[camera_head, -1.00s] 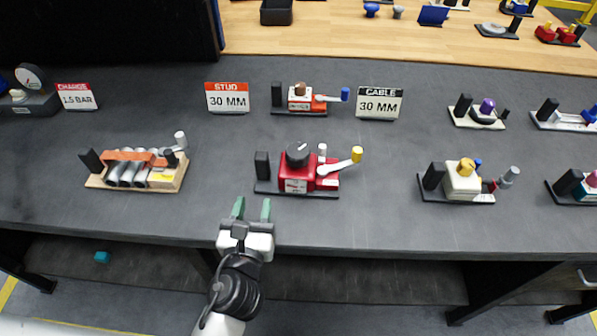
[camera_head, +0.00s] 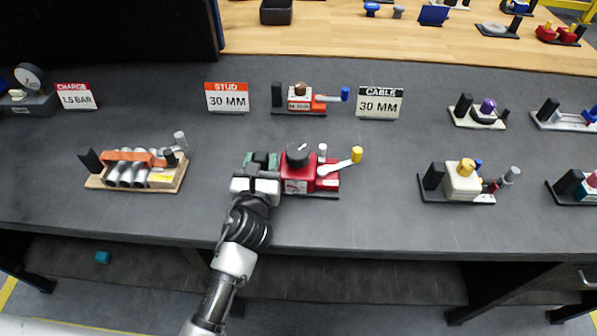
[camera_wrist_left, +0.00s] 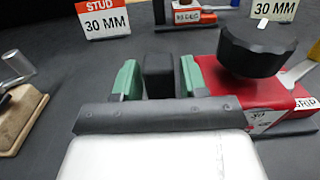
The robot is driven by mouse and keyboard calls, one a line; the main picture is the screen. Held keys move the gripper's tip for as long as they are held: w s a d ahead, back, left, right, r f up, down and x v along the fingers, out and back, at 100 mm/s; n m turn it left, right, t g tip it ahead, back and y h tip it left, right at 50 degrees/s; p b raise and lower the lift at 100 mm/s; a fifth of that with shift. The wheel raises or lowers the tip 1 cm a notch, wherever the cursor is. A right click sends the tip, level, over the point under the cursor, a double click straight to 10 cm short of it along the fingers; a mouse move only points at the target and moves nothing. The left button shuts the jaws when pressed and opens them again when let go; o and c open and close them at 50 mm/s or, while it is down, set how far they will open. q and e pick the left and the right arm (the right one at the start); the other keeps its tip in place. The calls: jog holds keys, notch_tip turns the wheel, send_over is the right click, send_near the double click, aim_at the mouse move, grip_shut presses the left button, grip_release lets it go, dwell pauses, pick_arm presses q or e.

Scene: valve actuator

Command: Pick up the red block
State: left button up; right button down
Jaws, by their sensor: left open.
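The red block (camera_head: 309,180) sits on a dark base plate on the dark bench, with a black knob (camera_head: 297,155) on top and a white lever with a yellow tip on its right. It also shows in the left wrist view (camera_wrist_left: 258,94), at the right. My left gripper (camera_head: 260,158) is open at the left end of this unit. In the left wrist view its green fingers stand on either side of a black upright post (camera_wrist_left: 159,76). I cannot tell whether they touch it. The gripper hides part of the base plate. My right gripper is not in view.
A STUD sign (camera_head: 227,97), an orange-and-white device (camera_head: 299,100) and a CABLE sign (camera_head: 379,103) stand behind. A pipe clamp unit (camera_head: 137,170) stands left and a cream unit (camera_head: 461,182) right.

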pick_arm(q)
grip_shut()
jog(key=shift+r, duration=0.2)
notch_tip(320, 180, up, 8)
jog(key=shift+r, duration=0.25)
jog(key=shift+f, duration=3.95)
